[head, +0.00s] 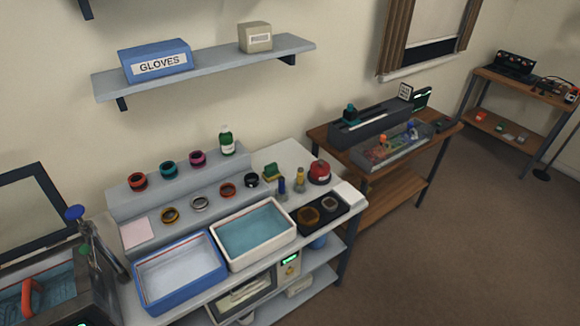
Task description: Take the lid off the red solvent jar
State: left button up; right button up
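A squat red jar (319,174) stands near the right end of the grey workbench (288,160), towards its back edge. It is upright, and its top looks covered, with a small dark spot at the centre. The jar is small in the head view, so the seam between lid and body is not clear. Neither of my grippers is in view, and nothing touches the jar.
Small bottles (299,180), a green block (273,171), a white pad (348,194) and a black tray (320,212) surround the jar. A blue tray (181,304) and a white water tray (286,239) lie in front. Brown floor (440,250) is clear at right.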

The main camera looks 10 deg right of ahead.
aim_at(320, 168)
jog(key=i+l+u, duration=0.15)
jog(key=l+u, duration=0.25)
jog(key=l, duration=0.6)
jog(key=l+u, duration=0.4)
jog(key=l, duration=1.95)
